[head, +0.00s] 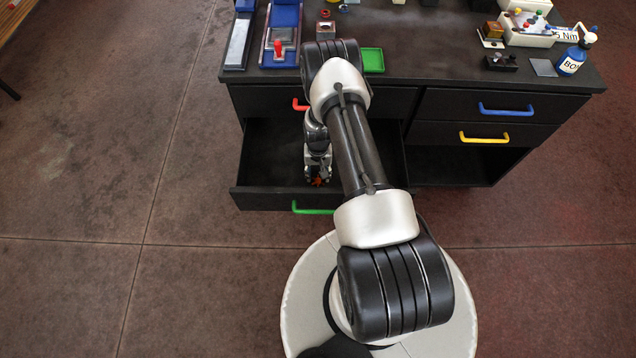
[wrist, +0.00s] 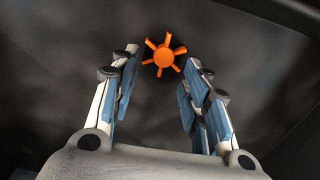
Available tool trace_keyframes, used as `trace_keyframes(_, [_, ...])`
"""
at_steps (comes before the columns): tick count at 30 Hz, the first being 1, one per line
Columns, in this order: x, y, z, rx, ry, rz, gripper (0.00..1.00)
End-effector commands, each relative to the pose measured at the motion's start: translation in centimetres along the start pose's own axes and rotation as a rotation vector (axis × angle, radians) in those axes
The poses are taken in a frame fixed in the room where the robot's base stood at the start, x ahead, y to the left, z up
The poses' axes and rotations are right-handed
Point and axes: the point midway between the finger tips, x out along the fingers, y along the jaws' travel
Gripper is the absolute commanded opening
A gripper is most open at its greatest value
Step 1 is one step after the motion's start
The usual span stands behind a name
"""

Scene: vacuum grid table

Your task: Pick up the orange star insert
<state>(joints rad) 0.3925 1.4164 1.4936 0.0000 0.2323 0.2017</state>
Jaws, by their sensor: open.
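The orange star insert (wrist: 165,57) is a small round hub with several short arms. It lies on the dark floor of the open lower drawer (head: 263,170). In the wrist view it shows between and slightly beyond the fingertips of my gripper (wrist: 162,64), with a gap to each finger. My gripper is open and empty. In the head view my gripper (head: 318,172) points down inside the drawer, and a bit of the orange star insert (head: 317,182) shows at its tips. My arm hides part of the drawer.
The drawer's front wall with its green handle (head: 313,209) stands close in front of my gripper. A red handle (head: 300,105) is on the drawer above. Blue (head: 506,110) and yellow (head: 484,138) handles are at the right.

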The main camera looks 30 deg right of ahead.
Motion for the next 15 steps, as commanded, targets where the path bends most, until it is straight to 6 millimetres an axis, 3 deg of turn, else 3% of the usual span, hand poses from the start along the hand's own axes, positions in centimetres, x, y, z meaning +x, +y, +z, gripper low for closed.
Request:
trace_keyframes(2, [0.9, -0.01, -0.04, 0.0, 0.001, 0.0, 0.42])
trace_keyframes(8, [0.82, -0.02, -0.07, 0.0, 0.001, 0.0, 0.42])
trace_keyframes(15, [0.81, -0.01, -0.04, 0.0, 0.001, 0.0, 0.27])
